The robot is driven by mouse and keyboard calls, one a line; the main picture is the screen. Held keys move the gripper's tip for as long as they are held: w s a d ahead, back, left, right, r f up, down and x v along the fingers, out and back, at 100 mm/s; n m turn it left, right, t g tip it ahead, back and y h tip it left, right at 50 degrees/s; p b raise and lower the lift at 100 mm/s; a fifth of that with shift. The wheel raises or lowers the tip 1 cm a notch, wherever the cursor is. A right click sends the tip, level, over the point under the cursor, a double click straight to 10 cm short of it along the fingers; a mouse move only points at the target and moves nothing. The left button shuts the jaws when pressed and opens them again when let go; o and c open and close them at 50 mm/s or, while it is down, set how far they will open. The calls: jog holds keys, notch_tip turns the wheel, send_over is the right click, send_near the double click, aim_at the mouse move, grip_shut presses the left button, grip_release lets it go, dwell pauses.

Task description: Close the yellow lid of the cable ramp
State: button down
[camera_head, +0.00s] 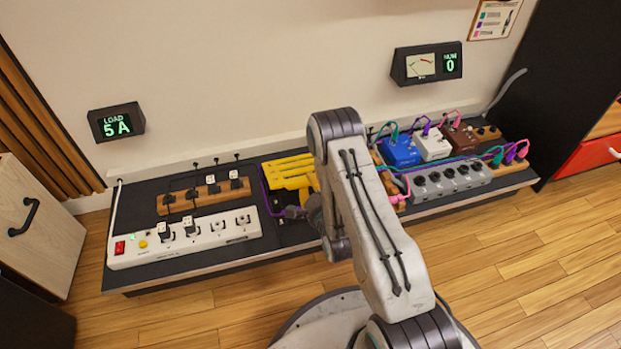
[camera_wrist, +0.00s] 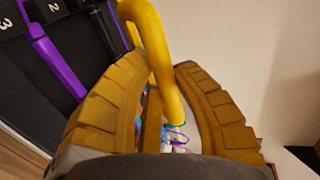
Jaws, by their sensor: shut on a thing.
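The cable ramp's yellow lid (camera_head: 287,168) stands raised at the back of the ramp, left of my arm in the head view. Its slotted face shows, and my arm hides its right part. In the wrist view a curved yellow bar (camera_wrist: 150,38), seemingly the lid's handle, runs down between the two ribbed tan fingers of my gripper (camera_wrist: 160,78). My gripper is shut on this bar. In the head view my gripper (camera_head: 316,212) is low beside the lid and mostly hidden by my arm. The ramp's dark channel with a purple cable (camera_wrist: 58,66) shows at left in the wrist view.
A white power strip (camera_head: 205,235) and a wooden block of plugs (camera_head: 203,193) lie left of the ramp. Several pedals, including a blue one (camera_head: 400,152), and a grey switch box (camera_head: 448,180) lie to the right. The wall is close behind; wooden floor (camera_head: 510,255) is clear in front.

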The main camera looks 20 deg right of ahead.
jog(key=s+f, duration=0.4)
jog(key=f, duration=0.5)
jog(key=shift+s+f, duration=0.15)
jog(key=shift+f, duration=0.2)
jog(key=shift+a, duration=0.1)
jog(key=c, duration=1.1)
grip_release()
jog(key=shift+c, duration=0.2)
jog(key=shift+r, duration=0.1)
